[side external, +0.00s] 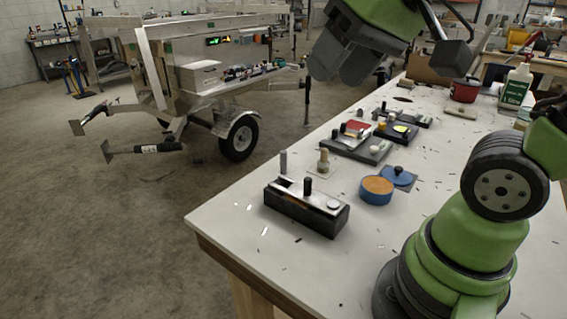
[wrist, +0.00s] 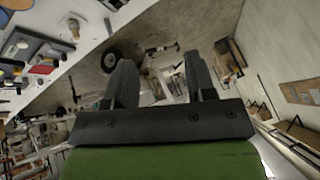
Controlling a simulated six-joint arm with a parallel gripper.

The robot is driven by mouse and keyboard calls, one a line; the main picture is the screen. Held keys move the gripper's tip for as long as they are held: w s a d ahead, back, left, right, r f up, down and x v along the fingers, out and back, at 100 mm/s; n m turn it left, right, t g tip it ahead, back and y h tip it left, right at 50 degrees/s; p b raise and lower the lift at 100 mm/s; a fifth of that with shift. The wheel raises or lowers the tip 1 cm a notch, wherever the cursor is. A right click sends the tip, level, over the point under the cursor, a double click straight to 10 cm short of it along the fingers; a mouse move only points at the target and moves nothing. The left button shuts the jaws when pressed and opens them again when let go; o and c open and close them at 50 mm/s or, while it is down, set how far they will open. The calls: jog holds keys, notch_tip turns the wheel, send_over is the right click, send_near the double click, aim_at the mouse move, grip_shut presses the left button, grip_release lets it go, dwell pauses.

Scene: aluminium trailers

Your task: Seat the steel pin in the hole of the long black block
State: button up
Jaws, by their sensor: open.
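The long black block (side external: 327,222) lies near the front left edge of the white table, with a metal top plate. A black peg (side external: 307,186) stands up from its top. A grey steel pin (side external: 283,162) stands upright at the block's far left end; I cannot tell whether it is in the block or just behind it.
A tan peg on a small base (side external: 323,162) and a blue round box with an orange top (side external: 376,190) stand near the block. Several small fixtures (side external: 360,147) lie farther back. A red pot (side external: 465,90) and a green-labelled bottle (side external: 516,86) stand at the back right.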

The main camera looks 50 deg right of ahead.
jog(key=w+d+f+g+h, duration=0.15)
jog(key=w+d, duration=0.35)
jog(key=w, duration=0.5)
jog(key=n+g, duration=0.2)
jog(key=g, duration=0.1)
send_over(284, 151)
jog(key=s+a, duration=0.1)
notch_tip(284, 151, down, 20)
jog(key=f, duration=0.6)
jog(key=shift+w+d, duration=0.4)
jog(key=shift+r, duration=0.1)
grip_shut()
